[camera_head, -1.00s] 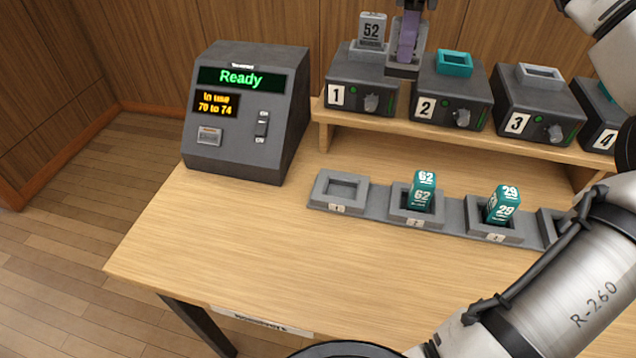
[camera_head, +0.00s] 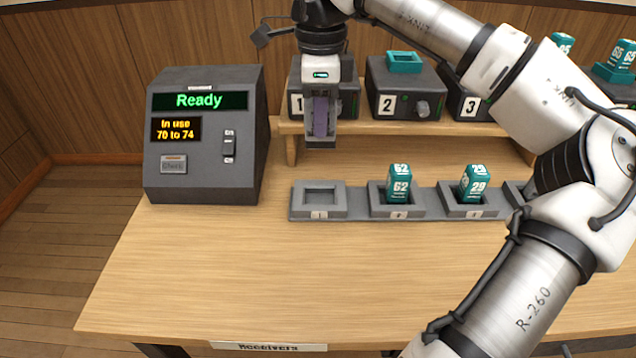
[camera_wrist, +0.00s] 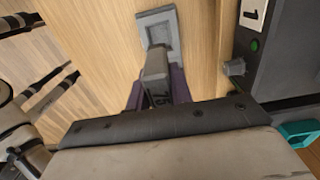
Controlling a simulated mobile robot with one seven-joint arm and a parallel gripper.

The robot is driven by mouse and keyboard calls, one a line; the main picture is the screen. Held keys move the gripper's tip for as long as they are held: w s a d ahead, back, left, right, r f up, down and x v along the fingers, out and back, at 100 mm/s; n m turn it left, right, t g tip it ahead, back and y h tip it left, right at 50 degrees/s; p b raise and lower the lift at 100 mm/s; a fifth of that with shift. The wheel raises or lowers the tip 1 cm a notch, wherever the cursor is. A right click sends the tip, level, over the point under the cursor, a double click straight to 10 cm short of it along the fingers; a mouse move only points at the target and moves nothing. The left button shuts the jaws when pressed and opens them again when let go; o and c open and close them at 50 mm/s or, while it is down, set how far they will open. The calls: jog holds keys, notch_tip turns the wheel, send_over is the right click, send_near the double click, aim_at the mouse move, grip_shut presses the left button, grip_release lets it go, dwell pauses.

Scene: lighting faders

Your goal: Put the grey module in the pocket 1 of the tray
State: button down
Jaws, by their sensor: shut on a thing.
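My gripper (camera_head: 321,120), with purple fingers, points down in front of receiver box 1, above and behind the tray's first pocket in the head view. In the wrist view it (camera_wrist: 158,92) is shut on the grey module (camera_wrist: 156,66), part of whose dark number shows. Pocket 1 (camera_head: 320,212) is an empty grey recess at the left end of the tray (camera_head: 358,213). It also shows just beyond the module in the wrist view (camera_wrist: 158,19); the two look apart.
Teal modules 62 (camera_head: 399,184) and 29 (camera_head: 473,184) stand in pockets 2 and 3. Box 1 (camera_head: 346,102) is partly hidden behind my gripper; box 2 (camera_head: 391,92) stands beside it on the shelf. A console (camera_head: 204,135) reads Ready. The front tabletop is clear.

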notch_tip(320, 180, down, 13)
jog(key=shift+f+b, duration=0.1)
jog(key=shift+b, duration=0.25)
jog(key=shift+f, duration=0.15)
jog(key=c, duration=1.3)
grip_release()
jog(key=shift+o, duration=0.2)
notch_tip(320, 180, up, 12)
jog(key=shift+r+p, duration=0.25)
jog(key=shift+p, duration=0.15)
